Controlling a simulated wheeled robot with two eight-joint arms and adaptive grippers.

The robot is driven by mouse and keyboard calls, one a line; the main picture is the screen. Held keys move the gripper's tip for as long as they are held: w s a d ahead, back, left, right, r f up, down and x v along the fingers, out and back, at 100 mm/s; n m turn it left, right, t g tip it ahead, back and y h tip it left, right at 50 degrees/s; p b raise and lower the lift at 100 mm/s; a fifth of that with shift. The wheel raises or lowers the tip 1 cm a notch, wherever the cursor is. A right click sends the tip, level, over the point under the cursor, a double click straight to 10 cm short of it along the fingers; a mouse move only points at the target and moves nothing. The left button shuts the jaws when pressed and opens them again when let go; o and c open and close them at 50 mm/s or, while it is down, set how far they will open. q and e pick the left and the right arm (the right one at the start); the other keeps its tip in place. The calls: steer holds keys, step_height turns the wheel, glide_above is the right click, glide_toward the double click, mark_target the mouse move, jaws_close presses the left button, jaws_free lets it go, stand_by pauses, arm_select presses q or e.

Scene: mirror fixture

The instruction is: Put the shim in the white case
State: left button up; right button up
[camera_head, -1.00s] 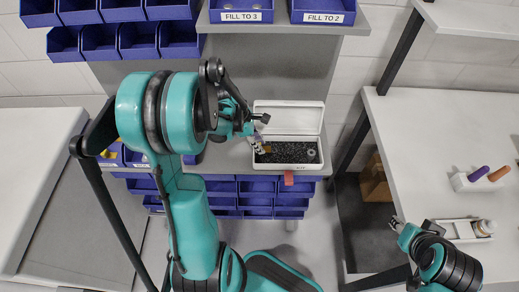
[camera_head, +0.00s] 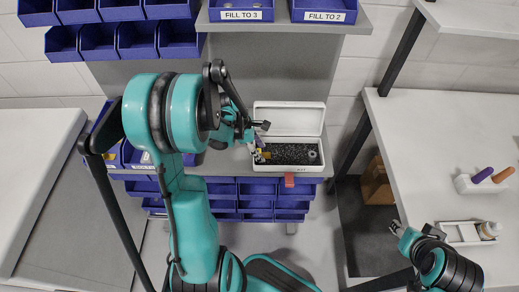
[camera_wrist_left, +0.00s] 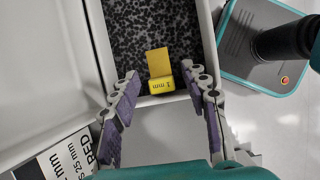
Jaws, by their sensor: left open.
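The yellow shim (camera_wrist_left: 158,62), with a tag marked 1 mm, is inside the white case (camera_wrist_left: 105,48), on the dark speckled lining against the near wall. In the head view the white case (camera_head: 287,171) stands with its lid up, and a bit of the yellow shim (camera_head: 266,156) shows at its left end. My left gripper (camera_wrist_left: 163,82) is open, its purple-padded fingers apart on either side of the shim's tag, with gaps showing. My right gripper (camera_head: 396,228) is over the right side, away from the case; its fingers are too small to judge.
A red tag (camera_head: 289,180) hangs at the case's front. Blue bins (camera_head: 245,188) are below the bench and on the shelf above. On the right table (camera_head: 440,150) are a white holder (camera_head: 480,184) with purple and orange pieces and a white tray (camera_head: 460,233) with a bottle.

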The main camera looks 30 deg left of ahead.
arm_select(q)
steer(key=p+v, duration=0.4)
steer(key=v, duration=0.8)
steer(key=s+d+r+m+t+y, duration=0.2)
steer(key=d+m, duration=0.6)
steer(key=m, duration=0.4)
steer(key=s+d+r+m+t+y, duration=0.1)
steer(key=s+d+r+m+t, duration=0.1)
steer(key=s+d+r+m, duration=0.3)
steer(key=d+r+m, duration=0.1)
steer(key=d+m, duration=0.2)
steer(key=m, duration=0.4)
steer(key=shift+s+d+t+y, duration=0.3)
steer(key=shift+d+t+y, duration=0.05)
steer(key=shift+t+y, duration=0.05)
